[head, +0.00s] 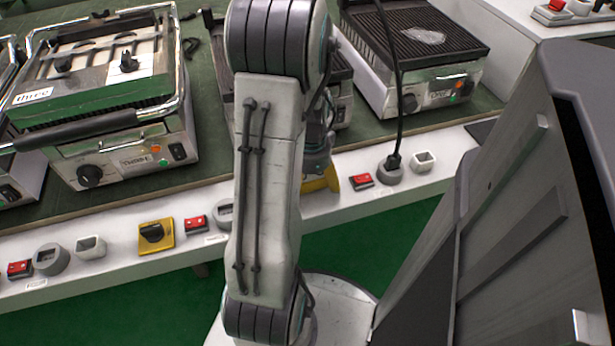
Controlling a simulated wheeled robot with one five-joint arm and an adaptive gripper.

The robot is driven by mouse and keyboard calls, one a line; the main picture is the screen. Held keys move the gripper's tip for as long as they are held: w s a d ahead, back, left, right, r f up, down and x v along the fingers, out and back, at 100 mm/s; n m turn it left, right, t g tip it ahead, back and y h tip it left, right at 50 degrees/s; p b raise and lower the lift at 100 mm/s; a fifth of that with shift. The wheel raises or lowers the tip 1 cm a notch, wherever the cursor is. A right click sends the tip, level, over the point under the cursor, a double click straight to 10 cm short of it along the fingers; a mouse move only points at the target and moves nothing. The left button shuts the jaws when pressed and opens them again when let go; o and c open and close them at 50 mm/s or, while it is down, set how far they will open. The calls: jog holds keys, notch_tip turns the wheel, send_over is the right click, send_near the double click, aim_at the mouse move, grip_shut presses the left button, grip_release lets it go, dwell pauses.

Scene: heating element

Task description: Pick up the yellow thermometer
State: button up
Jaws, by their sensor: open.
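I cannot make out a yellow thermometer for certain in the head view. A yellow item (327,181) shows partly from behind my arm on the white ledge. Its shape is mostly hidden, so I cannot tell what it is. My arm stands upright across the middle of the view, and a grey and teal part of its far end shows just above the yellow item. The fingers of my gripper are hidden behind the arm.
A contact grill (130,150) stands at the left and a ribbed hot plate (440,90) at the upper right. The white ledge (120,275) carries a yellow rotary switch (156,236), red switches (361,181) and sockets (390,172). A large grey body fills the right side.

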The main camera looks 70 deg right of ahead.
jog(key=shift+c, duration=0.4)
jog(key=c, duration=1.3)
